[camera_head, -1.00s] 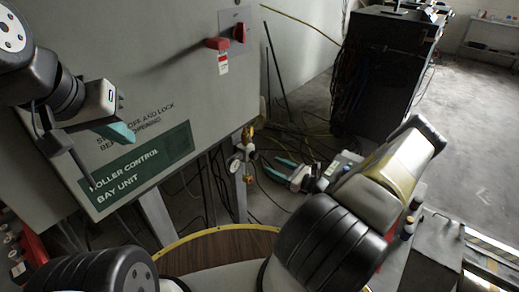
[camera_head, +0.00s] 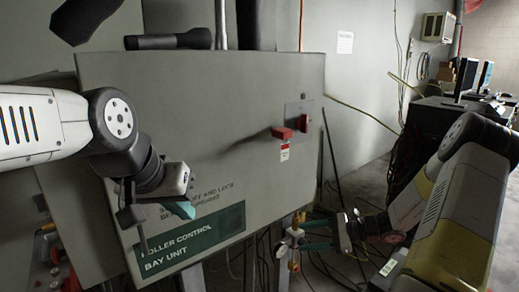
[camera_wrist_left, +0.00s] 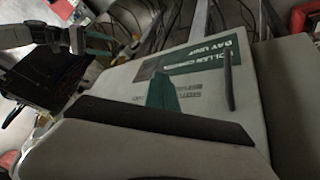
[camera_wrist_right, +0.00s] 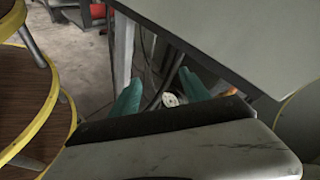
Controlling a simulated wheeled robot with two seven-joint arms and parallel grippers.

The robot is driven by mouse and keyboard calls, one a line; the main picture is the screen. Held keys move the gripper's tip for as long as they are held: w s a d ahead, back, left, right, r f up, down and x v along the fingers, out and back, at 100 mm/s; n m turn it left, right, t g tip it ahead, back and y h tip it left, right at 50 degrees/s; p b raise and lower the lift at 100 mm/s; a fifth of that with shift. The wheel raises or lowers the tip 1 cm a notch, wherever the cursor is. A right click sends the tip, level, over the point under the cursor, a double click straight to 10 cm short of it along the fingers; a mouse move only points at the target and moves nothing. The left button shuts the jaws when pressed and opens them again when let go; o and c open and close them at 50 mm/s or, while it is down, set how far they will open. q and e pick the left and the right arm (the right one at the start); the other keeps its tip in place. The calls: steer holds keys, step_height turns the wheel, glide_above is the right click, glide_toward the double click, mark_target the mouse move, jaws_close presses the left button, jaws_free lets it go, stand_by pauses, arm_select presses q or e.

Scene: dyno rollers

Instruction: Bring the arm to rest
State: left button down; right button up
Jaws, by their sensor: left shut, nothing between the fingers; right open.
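The left gripper (camera_head: 178,208) is in front of the lettered lower part of the grey roller control cabinet (camera_head: 215,110). Its teal fingers are together with nothing between them, as the left wrist view (camera_wrist_left: 163,93) also shows. The right gripper (camera_head: 316,234) is low, by the cabinet's lower right corner. Its teal fingers stand apart and empty in the right wrist view (camera_wrist_right: 160,95). Both arms are raised and bent. Contact between the left fingers and the cabinet cannot be told.
A red switch handle (camera_head: 304,127) and a red block with a tag (camera_head: 282,134) are on the cabinet front. Cables and pipes (camera_head: 295,232) run near the right gripper. A round wooden top with a yellow rim (camera_wrist_right: 62,125) shows at left in the right wrist view.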

steer(key=s+a+r+n+t+h, duration=0.1)
steer(key=s+r+n+h, duration=0.4)
steer(key=s+r+n, duration=0.3)
steer(key=s+r+n+t+h, duration=0.1)
steer(key=s+r+n+h, duration=0.5)
steer(key=s+r, duration=0.8)
step_height(320, 180, up, 4)
steer(key=shift+a+r+n, duration=0.1)
steer(key=shift+a+n, duration=0.3)
steer(key=shift+n, duration=0.8)
